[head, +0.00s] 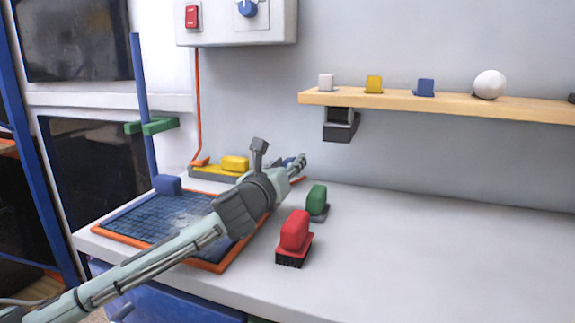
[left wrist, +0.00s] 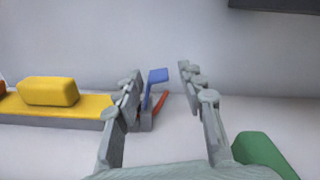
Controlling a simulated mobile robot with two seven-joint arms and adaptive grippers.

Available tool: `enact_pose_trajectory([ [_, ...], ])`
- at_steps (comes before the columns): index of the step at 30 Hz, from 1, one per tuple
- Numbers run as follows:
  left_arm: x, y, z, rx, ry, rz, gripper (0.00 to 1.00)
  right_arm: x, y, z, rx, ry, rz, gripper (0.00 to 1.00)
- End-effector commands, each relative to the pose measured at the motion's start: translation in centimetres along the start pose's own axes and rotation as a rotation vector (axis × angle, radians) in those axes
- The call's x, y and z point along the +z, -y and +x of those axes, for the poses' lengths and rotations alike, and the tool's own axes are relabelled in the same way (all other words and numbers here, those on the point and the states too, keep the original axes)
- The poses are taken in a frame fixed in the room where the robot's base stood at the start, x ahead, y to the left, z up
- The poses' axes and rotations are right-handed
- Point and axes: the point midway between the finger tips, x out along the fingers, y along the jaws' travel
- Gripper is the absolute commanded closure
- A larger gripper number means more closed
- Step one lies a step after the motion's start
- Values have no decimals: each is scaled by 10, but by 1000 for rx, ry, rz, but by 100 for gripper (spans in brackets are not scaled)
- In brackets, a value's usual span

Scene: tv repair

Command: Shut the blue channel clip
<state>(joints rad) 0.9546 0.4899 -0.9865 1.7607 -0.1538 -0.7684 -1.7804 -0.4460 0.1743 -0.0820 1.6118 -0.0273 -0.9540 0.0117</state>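The blue channel clip (left wrist: 157,76) shows in the left wrist view as a blue flap raised at a tilt on a thin stem. It stands at the right end of the grey channel (left wrist: 50,121). My left gripper (left wrist: 160,80) is open, with its fingers apart and the clip showing between them. The left finger covers part of the clip's base, and I cannot tell whether it touches. In the head view my left gripper (head: 299,164) is at the channel's right end. Only a bit of blue shows there beside the fingers. My right gripper is not in view.
A yellow block (head: 235,163) sits on the channel's left part. An orange cable (head: 198,110) runs down to it. A red brush-like block (head: 294,232) and a green block (head: 316,198) stand right of my arm. The white bench's right side is clear below a wooden shelf (head: 400,101).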

Motion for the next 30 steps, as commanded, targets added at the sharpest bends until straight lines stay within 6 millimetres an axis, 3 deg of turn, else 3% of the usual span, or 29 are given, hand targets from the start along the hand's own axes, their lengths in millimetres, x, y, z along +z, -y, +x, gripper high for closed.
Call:
enact_pose_trajectory([
  [3, 0, 0, 0, 0, 0, 0, 60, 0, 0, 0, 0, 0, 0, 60],
  [13, 0, 1, 0, -3, 0, -1, 100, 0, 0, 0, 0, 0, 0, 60],
  [22, 1, 2, -1, -7, -1, -42, 100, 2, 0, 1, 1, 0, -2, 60],
  [30, 4, -2, -1, -9, -3, -204, 100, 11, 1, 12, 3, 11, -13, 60],
])
